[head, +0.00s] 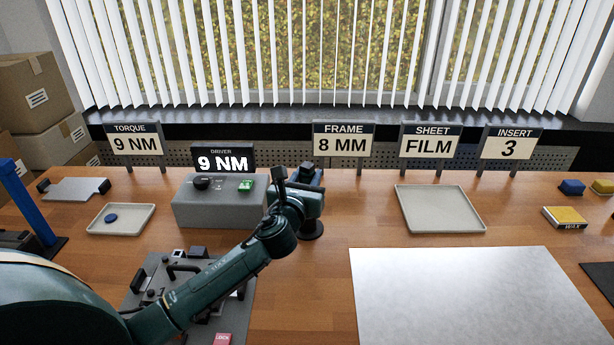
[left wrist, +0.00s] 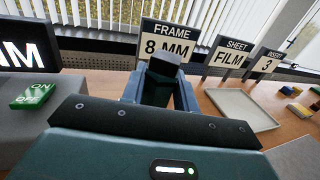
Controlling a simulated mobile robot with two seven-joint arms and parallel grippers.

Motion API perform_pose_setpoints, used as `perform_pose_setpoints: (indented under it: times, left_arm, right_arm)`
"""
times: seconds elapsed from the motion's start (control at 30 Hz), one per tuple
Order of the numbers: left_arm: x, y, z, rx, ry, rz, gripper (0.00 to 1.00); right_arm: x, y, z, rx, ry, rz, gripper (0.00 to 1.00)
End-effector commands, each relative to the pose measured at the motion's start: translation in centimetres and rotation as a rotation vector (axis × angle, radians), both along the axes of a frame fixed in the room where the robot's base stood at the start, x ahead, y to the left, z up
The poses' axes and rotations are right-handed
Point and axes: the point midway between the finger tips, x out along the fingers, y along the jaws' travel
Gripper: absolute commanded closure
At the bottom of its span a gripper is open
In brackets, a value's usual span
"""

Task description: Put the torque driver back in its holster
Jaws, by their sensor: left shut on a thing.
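My left gripper (head: 306,180) is right of the grey driver box, above the table. It is shut on a dark, upright thing, which I take to be the torque driver (head: 308,172). In the left wrist view the driver's dark blocky top (left wrist: 164,67) stands between the two fingers. A round black base (head: 312,230) shows on the table just below the gripper; it may be the holster. The gripper hides most of the driver and what lies between it and the base, so I cannot tell whether they touch. My right gripper is not in view.
The grey driver box (head: 218,208) has a 9 NM display (head: 224,160) and a green ON/OFF button (head: 246,186). A press fixture (head: 180,280) lies under my left arm. A tray (head: 440,210) and pale sheet (head: 440,290) lie right. Table between box and tray is mostly clear.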

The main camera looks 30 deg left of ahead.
Motion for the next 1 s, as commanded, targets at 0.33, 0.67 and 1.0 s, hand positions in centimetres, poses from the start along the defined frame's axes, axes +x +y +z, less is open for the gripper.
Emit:
perform_pose_setpoints:
  times: [0.33,0.67,1.0]
  left_arm:
    - [0.0,0.0,-0.8,0.001,-0.004,-0.001,0.98]
    - [0.0,0.0,-1.5,0.001,-0.004,-0.001,0.98]
    - [0.0,0.0,-1.5,0.000,-0.001,-0.001,0.45]
  right_arm:
    - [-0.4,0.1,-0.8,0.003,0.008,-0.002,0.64]
    - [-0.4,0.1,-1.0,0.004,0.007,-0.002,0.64]
    - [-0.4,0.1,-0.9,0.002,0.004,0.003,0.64]
